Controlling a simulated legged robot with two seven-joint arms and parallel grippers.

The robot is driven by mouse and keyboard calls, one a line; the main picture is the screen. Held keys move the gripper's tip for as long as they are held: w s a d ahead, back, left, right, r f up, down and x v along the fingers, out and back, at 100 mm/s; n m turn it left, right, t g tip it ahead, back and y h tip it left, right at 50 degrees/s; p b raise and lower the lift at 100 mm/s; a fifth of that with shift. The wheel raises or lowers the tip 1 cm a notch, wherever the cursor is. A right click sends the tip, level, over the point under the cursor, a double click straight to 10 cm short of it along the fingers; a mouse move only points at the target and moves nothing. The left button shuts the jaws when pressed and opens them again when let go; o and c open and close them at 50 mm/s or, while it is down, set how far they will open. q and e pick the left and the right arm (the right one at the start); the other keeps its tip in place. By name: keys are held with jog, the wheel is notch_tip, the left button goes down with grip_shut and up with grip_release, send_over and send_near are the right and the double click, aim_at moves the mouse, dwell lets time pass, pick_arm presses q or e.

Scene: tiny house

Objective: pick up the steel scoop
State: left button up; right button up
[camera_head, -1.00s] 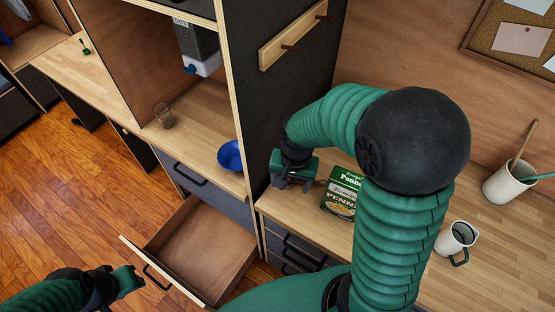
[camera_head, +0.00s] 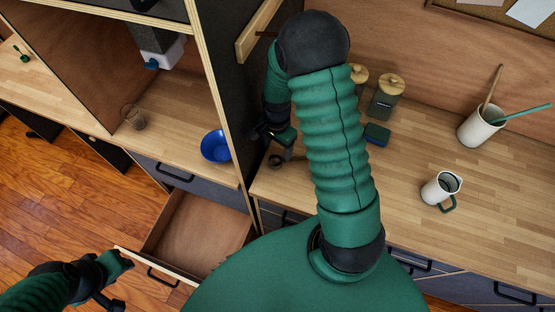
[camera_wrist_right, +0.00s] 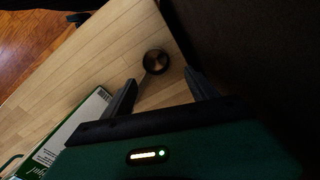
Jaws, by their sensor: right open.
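The steel scoop is a small dark round bowl (camera_head: 275,161) on the wooden counter, close to the dark upright panel. In the right wrist view its bowl (camera_wrist_right: 155,62) lies just beyond the fingertips, and a short handle seems to run back between them. My right gripper (camera_head: 279,147) is open and points down, right by the scoop; its two fingers (camera_wrist_right: 160,79) are spread with nothing gripped. Whether a finger touches the scoop I cannot tell. My left gripper (camera_head: 122,262) is at lower left, away from the scoop, by the open drawer; its fingers are unclear.
A green and white box (camera_wrist_right: 88,122) lies beside my right gripper. Two lidded jars (camera_head: 386,96) and a green sponge (camera_head: 377,134) are behind my right arm. A blue bowl (camera_head: 215,146) is left of the dark panel (camera_head: 232,85). An open drawer (camera_head: 200,235) sticks out below.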

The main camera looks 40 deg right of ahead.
aim_at(276, 159)
jog(key=shift+w+a+f, duration=0.1)
jog(key=shift+f, duration=0.35)
jog(key=f, duration=0.1)
jog(key=f+p, duration=0.1)
jog(key=f, duration=0.2)
jog(key=shift+s+a+f+p, duration=0.35)
jog(key=shift+a+p, duration=0.05)
jog(key=shift+w+d+f, duration=0.1)
jog(key=shift+f, duration=0.1)
grip_shut()
jog(key=shift+r, duration=0.1)
